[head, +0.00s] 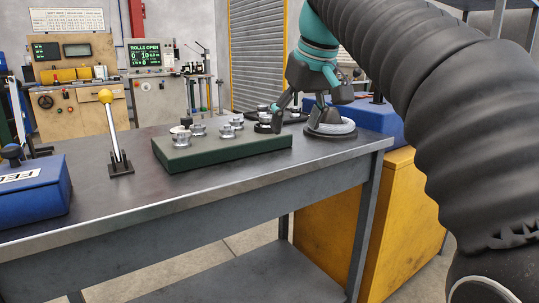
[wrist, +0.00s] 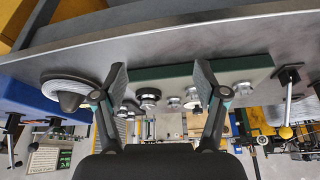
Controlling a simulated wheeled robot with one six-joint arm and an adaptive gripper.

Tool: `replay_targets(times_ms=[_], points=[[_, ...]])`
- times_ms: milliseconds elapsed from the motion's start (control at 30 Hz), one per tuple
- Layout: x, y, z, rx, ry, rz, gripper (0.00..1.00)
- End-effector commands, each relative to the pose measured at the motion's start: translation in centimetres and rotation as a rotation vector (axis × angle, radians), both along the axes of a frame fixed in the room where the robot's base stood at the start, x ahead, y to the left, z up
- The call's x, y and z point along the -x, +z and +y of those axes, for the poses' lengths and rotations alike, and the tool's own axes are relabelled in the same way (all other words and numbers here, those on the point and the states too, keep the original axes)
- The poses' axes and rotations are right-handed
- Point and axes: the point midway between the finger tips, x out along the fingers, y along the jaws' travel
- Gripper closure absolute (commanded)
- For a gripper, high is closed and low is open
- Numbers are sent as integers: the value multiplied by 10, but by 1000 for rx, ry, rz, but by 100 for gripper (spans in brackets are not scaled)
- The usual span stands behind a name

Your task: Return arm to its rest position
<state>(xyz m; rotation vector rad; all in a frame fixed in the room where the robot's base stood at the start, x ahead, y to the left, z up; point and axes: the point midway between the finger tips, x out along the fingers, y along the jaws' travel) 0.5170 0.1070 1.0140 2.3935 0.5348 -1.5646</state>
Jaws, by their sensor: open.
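My gripper (head: 299,112) is in the head view above the right part of the workbench, with its dark fingers pointing down. It is just right of a dark green block (head: 225,152) carrying several silver knobs. In the wrist view my gripper (wrist: 160,76) shows two spread fingers with nothing held between them. The green block (wrist: 165,72) and its knobs lie beyond the fingers. A round grey disc-like part (head: 329,128) stands on the bench beside the fingers; whether they touch cannot be told. My ribbed dark arm crosses the right of the head view.
The grey metal bench (head: 110,205) has a raised front edge. A yellow-knobbed lever (head: 113,130) stands left of the block, and a blue box (head: 35,190) is at far left. Another blue box (head: 372,118) tops a yellow cabinet (head: 395,205) at right. Bare bench lies in front of the block.

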Motion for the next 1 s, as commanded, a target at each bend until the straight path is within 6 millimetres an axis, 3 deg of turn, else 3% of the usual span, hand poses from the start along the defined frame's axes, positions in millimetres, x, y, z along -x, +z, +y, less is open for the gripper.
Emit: replay_targets(times_ms=[367, 800, 1000], points=[[76, -86, -51, -7, -188, -27, 28], [183, -241, -96, -11, -377, -65, 28], [214, -293, -105, -10, -424, -75, 28]])
